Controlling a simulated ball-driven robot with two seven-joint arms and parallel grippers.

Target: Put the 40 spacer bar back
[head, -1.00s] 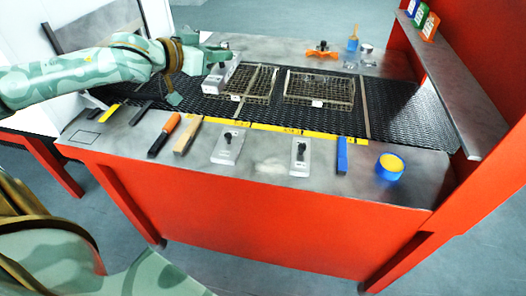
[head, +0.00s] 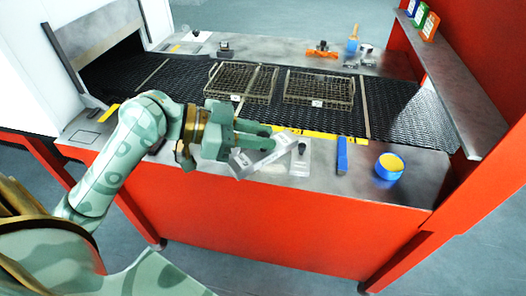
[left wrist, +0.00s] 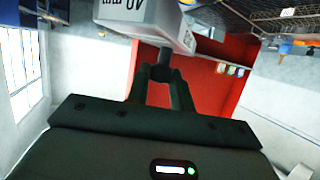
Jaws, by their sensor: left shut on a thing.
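My left gripper (head: 262,138) is shut on the black knob of a light grey bar, the 40 spacer bar (head: 262,160). It holds the bar tilted over the front ledge. In the left wrist view the bar (left wrist: 148,14) shows dark upside-down print, seemingly 40, and its knob is between the fingers (left wrist: 160,75). My gripper and arm hide the ledge to the left. My right gripper is not in view.
Two wire baskets (head: 213,91) (head: 351,99) stand on the black mesh belt (head: 395,125). A blue block (head: 341,150) and a blue and yellow round tub (head: 389,168) are on the front ledge at right. An orange clamp-like thing (head: 322,50) lies on the back ledge.

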